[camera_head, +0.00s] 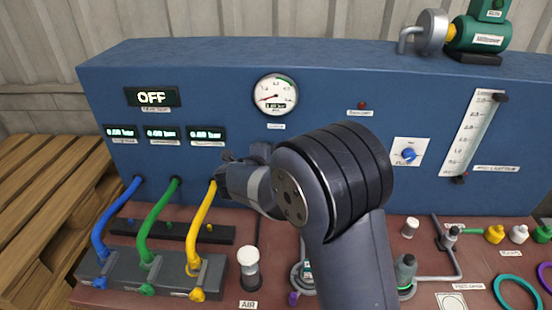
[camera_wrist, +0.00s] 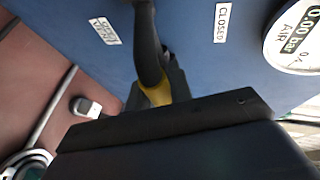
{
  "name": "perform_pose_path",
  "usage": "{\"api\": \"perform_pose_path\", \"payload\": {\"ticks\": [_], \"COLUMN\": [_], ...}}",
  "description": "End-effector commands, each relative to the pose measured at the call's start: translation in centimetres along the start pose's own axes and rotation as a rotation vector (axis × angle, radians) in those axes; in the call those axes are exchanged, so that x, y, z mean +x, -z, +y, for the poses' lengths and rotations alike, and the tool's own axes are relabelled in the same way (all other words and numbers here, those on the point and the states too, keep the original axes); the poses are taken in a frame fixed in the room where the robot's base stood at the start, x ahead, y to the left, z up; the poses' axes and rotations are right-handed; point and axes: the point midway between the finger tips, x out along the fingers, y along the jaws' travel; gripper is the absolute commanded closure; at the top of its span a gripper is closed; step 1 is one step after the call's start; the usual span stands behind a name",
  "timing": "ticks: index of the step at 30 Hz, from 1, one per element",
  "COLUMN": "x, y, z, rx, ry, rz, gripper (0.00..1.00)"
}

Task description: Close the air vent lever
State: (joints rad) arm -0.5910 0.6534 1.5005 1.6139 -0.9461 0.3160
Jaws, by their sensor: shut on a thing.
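My gripper (camera_head: 232,165) is at the blue panel, below the round gauge and close to the top of the yellow hose. In the wrist view my gripper (camera_wrist: 158,98) is shut around a dark curved bar (camera_wrist: 148,45) with a yellow part (camera_wrist: 157,93) between the jaws. This bar looks like the air vent lever. A CLOSED label (camera_wrist: 222,23) is on the panel to its right, and another label to its left is not readable. In the head view the lever is hidden behind my gripper and wrist.
The round gauge (camera_head: 275,95) is just above my gripper. Blue (camera_head: 115,218), green (camera_head: 158,222) and yellow (camera_head: 201,222) hoses run from the panel to a grey block at left. The AIR-labelled fitting (camera_head: 248,268) and other fittings stand on the reddish bench below.

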Motion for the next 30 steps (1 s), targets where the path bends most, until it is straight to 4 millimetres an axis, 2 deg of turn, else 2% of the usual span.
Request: {"api": "perform_pose_path", "payload": {"ticks": [3,4,11,21,25,30], "x": [0.0,0.0,0.0,-0.6,-2.4,-6.0], "y": [0.0,0.0,0.0,-0.1,-0.1,-0.1], "z": [-0.1,-0.1,0.0,0.0,0.1,0.1], "rx": [0.001,0.001,0.0,0.001,0.0,0.0], "ry": [0.001,0.001,0.0,0.001,0.002,0.002], "rz": [-0.001,-0.001,0.0,-0.002,-0.004,-0.006], "gripper": [1.0,0.78,0.59,0.58,0.58,0.58]}}
